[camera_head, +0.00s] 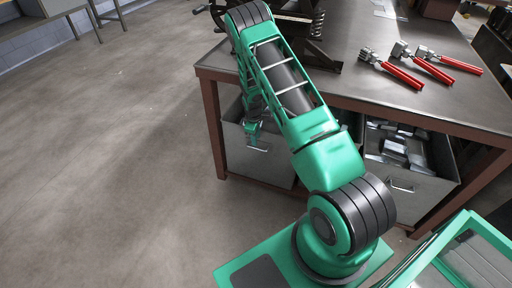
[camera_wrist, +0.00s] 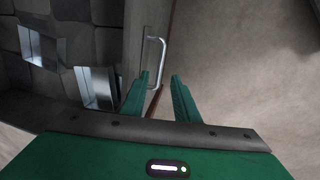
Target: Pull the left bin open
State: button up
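The left bin (camera_head: 262,163) is a grey metal bin under the workbench in the head view, partly hidden by my arm. In the wrist view, the bin's front wall (camera_wrist: 134,40) carries a silver bar handle (camera_wrist: 160,52). Metal pieces lie inside the bin, to the left of that wall. My gripper (camera_wrist: 160,82) is open, its two green fingers apart, with the handle just ahead between the fingertips. I cannot tell whether a finger touches it. In the head view my gripper (camera_head: 253,130) is small, at the bin's front by the handle (camera_head: 258,146).
The workbench (camera_head: 352,80) stands over the bins, with a red-brown leg (camera_head: 213,130) left of the left bin. A right bin (camera_head: 408,180) holds metal pieces. Red-handled tools (camera_head: 432,68) lie on the bench top. The floor (camera_head: 110,150) to the left is clear.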

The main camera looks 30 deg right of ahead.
jog(key=f, duration=0.4)
jog(key=w+d+f, duration=0.1)
jog(key=f, duration=0.2)
jog(key=shift+f, duration=0.1)
grip_shut()
